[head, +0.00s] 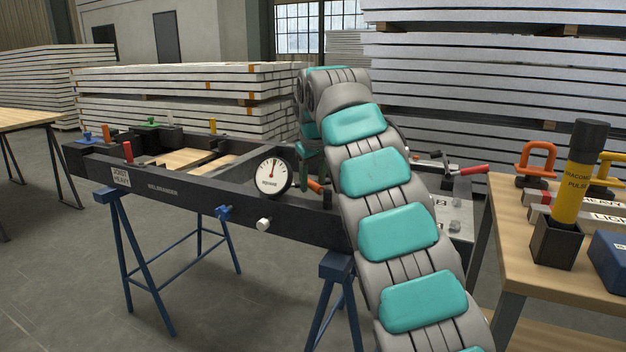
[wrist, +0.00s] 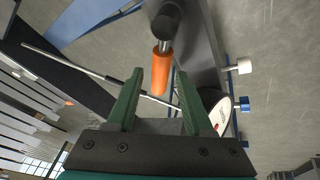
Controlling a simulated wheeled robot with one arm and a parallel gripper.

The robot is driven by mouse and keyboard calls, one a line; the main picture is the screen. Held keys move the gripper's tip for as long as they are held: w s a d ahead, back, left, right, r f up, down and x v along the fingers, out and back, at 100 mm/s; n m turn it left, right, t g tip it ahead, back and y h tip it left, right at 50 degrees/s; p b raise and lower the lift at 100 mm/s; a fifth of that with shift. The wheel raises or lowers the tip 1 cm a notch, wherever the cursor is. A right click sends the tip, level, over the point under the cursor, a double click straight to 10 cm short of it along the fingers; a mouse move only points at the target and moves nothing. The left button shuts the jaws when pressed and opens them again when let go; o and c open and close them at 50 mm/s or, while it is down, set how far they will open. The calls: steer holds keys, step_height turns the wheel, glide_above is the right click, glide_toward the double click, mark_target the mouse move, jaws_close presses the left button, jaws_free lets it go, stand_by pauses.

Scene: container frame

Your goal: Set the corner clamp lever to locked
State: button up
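An orange lever handle (head: 315,186) with a dark base stands at the near right part of the black frame (head: 200,190). In the wrist view the orange handle (wrist: 161,72) points toward my gripper, below a round black end (wrist: 166,20). My gripper (wrist: 160,80) is open, with its two green fingers on either side of the orange handle. A gap shows on both sides, so it does not look gripped. In the head view my green gripper (head: 311,165) is partly hidden by my arm. I cannot read a lock marking on the lever.
A round gauge (head: 271,176) and a white knob (head: 264,224) sit on the frame's front side. Another clamp has a red handle (head: 471,170). Blue sawhorses (head: 126,250) carry the frame. A wooden table (head: 519,245) with tools stands at right.

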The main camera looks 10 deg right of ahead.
jaws_close()
stand_by(1.2)
